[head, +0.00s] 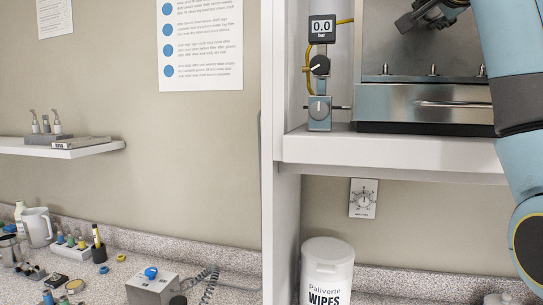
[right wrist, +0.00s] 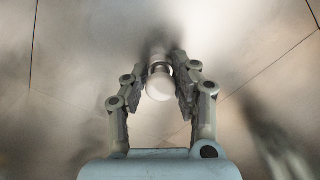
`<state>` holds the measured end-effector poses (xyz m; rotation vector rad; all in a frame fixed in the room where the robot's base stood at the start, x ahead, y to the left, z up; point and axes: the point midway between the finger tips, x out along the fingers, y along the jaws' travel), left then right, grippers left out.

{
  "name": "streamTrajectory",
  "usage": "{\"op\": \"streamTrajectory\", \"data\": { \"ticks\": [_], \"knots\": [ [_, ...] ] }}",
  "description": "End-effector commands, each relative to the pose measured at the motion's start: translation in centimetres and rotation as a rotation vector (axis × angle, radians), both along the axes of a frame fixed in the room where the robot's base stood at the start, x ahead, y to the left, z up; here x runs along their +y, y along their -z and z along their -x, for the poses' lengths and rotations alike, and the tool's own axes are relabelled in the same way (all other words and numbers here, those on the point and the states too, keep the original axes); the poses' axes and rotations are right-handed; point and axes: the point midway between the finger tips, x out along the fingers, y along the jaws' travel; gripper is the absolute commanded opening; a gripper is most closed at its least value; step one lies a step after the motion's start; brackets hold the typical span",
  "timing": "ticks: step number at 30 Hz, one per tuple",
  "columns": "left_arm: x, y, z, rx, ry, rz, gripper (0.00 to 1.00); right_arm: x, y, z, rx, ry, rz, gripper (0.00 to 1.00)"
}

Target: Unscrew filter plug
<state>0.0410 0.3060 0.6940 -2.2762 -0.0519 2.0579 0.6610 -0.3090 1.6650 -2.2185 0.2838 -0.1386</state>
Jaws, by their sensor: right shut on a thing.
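The filter plug (right wrist: 159,86) shows in the right wrist view as a pale, round knob against a brushed metal wall. My right gripper (right wrist: 160,78) has a finger on either side of it and is shut on it. In the head view my right gripper (head: 412,20) is at the top right, inside the steel autoclave chamber (head: 385,52). The plug cannot be made out there. Whether its thread is still engaged cannot be told. My left gripper is in neither view.
Below are a wipes tub (head: 326,268) and a speckled counter with a grey box (head: 153,284) and small items.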

Motion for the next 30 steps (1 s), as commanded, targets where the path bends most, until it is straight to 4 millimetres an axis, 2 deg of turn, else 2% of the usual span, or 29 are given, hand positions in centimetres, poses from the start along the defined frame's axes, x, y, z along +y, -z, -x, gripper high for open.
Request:
{"op": "streamTrajectory", "data": {
  "ticks": [10,21,29,30],
  "knots": [
    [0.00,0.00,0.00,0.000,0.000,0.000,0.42,0.06,0.05,-0.03,0.011,-0.002,0.038,0.00],
    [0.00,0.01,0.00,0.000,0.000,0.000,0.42,0.06,0.13,-0.04,0.147,-0.003,0.555,0.00],
    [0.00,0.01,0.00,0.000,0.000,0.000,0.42,0.06,0.21,-0.06,0.160,-0.003,0.597,0.00],
    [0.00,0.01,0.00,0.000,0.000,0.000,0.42,0.06,0.22,-0.07,0.160,-0.003,0.597,0.28]
  ]
}}
